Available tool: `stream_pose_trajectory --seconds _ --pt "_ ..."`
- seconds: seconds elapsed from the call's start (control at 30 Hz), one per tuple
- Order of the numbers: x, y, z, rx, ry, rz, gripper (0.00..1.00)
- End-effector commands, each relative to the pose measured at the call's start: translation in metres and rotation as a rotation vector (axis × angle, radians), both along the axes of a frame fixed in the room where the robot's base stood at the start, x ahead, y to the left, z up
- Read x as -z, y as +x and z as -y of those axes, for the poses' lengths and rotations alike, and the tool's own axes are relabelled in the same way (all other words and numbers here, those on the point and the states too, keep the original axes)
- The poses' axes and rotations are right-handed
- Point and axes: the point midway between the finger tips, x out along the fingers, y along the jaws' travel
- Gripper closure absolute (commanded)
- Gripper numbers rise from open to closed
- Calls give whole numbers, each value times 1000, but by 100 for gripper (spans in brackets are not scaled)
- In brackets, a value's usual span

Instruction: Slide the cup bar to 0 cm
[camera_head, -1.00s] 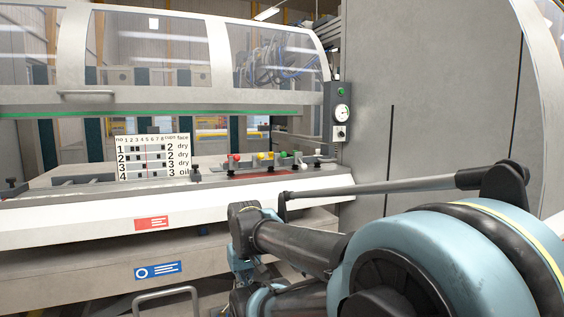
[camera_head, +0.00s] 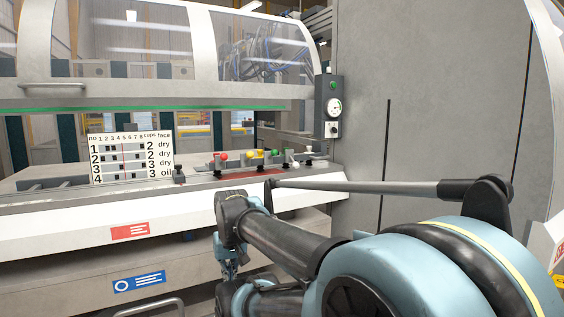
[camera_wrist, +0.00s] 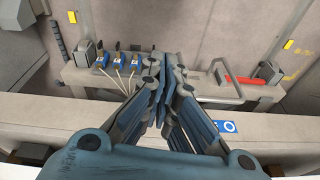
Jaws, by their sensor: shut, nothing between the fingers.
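A grey bar with red, yellow and green knobs (camera_head: 253,157) lies along the machine bed at the right end, over a dark red strip; I cannot tell for sure that it is the cup bar. The white chart (camera_head: 130,157) with rows of numbers, cups and face stands to its left. My gripper shows in the wrist view (camera_wrist: 168,78), its fingers together and empty, pointing at the machine's lower front. In the head view my arm reaches in front of the machine, below the bar, and hides part of the front; the fingertips cannot be made out there.
The clear hood (camera_head: 145,45) is above the bed. A control box (camera_head: 329,105) stands at right.

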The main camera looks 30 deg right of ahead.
Motion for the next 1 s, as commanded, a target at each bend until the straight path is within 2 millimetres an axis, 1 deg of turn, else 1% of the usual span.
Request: stream_pose_trajectory --seconds 0.03,0.17,0.2,0.27,0.3,0.37,0.4,0.47,0.5,0.57,0.67,0.7,0.77,0.8,0.87,0.9,0.97,1.0 --pt "-12 11 2 74 26 6 100" --pt "-49 46 10 350 135 25 100" --pt "-62 59 14 450 175 33 100" --pt "-81 78 22 599 238 42 100" --pt "-94 91 28 697 278 48 100" --pt "-112 111 39 844 343 56 100" --pt "-124 124 48 943 387 60 100" --pt "-142 143 62 1088 455 65 100" --pt "-154 156 74 1184 500 68 100" --pt "-171 174 92 1328 572 73 100" --pt "-199 203 127 1564 698 75 100" --pt "-210 213 143 1658 750 76 100" --pt "-226 228 168 1796 831 74 100" --pt "-236 237 186 1887 887 72 100" --pt "-252 250 214 2020 975 68 100" --pt "-261 257 234 2105 1034 64 100" --pt "-275 265 262 2224 1123 54 100" --pt "-283 270 280 2296 1180 47 100"
